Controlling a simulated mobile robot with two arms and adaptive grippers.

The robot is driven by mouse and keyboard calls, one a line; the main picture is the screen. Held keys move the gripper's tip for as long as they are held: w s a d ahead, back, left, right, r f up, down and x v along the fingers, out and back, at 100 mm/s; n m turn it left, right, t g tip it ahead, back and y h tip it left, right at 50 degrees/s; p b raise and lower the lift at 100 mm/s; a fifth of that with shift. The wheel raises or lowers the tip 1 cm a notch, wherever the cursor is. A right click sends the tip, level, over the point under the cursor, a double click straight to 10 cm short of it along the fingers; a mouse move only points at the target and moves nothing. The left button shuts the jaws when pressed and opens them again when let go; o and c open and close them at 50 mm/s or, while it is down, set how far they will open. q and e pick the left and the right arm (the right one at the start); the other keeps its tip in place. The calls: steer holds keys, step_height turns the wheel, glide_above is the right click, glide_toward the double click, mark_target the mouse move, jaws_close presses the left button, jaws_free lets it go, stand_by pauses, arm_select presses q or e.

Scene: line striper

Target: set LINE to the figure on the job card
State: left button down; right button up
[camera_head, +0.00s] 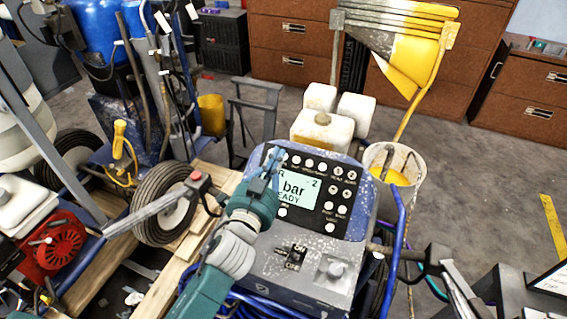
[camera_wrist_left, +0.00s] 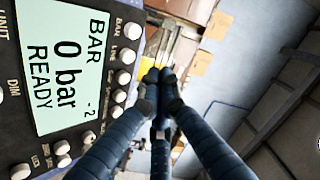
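The line striper's control panel (camera_head: 320,195) is in the middle of the head view, with a lit display and rows of round white buttons. The display (camera_head: 296,190) is partly hidden by my left gripper; in the left wrist view the display (camera_wrist_left: 68,65) reads BAR, 0 bar, -2, READY. My right gripper is not in view.
A bucket (camera_head: 398,160) stands right of the machine. A partly cropped white card (camera_head: 552,280) is at the lower right; I cannot tell whether it is the job card. Another machine's wheel (camera_head: 163,204) is left.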

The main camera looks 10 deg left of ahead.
arm_select(q)
steer(key=shift+w+d+f+b, duration=0.2)
steer(key=shift+w+f+b, duration=0.35)
steer(key=shift+w+f, duration=0.5)
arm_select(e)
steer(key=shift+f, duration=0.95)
arm_select(q)
steer(key=shift+f, duration=0.1)
steer(key=shift+w+f, duration=0.2)
steer(key=shift+w, duration=0.1)
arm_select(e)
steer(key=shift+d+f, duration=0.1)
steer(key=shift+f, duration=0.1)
arm_select(q)
steer(key=shift+w+d+f+b, duration=0.1)
steer(key=shift+w+f+b, duration=0.25)
steer(key=shift+b, duration=0.1)
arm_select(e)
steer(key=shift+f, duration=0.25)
arm_select(q)
steer(key=shift+s+r, duration=0.15)
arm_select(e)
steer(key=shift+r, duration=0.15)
arm_select(q)
steer(key=shift+s+r+p, duration=0.5)
steer(key=shift+p, duration=0.2)
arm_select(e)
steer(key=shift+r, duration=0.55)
